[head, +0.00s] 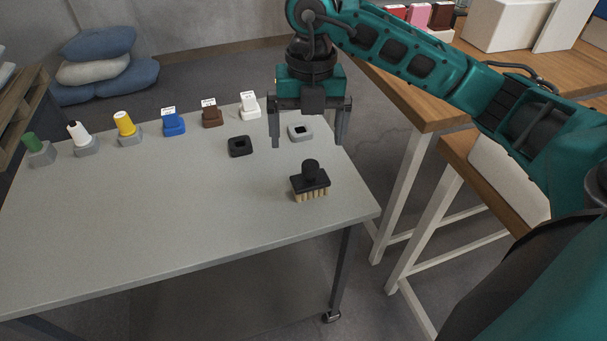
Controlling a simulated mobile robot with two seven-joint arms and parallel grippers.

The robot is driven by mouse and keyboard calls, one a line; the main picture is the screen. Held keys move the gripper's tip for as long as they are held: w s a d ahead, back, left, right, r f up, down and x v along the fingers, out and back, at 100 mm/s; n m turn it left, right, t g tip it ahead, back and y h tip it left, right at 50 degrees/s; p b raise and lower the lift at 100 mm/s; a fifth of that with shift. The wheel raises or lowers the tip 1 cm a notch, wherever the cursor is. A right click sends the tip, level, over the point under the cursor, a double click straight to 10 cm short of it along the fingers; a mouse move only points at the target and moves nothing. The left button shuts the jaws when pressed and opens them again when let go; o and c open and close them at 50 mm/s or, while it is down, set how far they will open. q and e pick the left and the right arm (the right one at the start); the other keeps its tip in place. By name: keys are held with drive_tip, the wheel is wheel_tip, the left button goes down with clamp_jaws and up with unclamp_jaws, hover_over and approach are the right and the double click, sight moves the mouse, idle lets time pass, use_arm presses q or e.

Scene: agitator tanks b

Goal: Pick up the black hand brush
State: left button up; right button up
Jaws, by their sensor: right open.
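The black hand brush (311,181) stands upright on the grey table near its right edge. It has a round black knob on top and pale bristles below. My right gripper (309,143) points down with its two fingers spread apart and nothing between them. In the picture it is above and behind the brush, apart from it. My left gripper does not show.
On the grey table (150,225), a black square holder (240,146) and a grey one (300,131) lie near the gripper. Several coloured items, including a blue one (174,125), line the back. The front of the table is clear. A wooden table (420,105) stands at right.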

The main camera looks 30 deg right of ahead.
drive_tip(key=shift+w+d+f, duration=0.1)
drive_tip(key=shift+d+f, duration=0.1)
drive_tip(key=shift+d, duration=0.25)
hover_over(310, 180)
wheel_tip(310, 180, down, 6)
drive_tip(key=shift+w+d+f+b, duration=0.1)
drive_tip(key=shift+d+f+b, duration=0.05)
drive_tip(key=shift+f+b, duration=0.15)
drive_tip(key=f, duration=0.5)
drive_tip(key=shift+w+f, duration=0.2)
drive_tip(key=shift+f, duration=0.05)
drive_tip(key=c, duration=0.9)
drive_tip(key=shift+c, duration=0.3)
drive_tip(key=shift+r, duration=0.15)
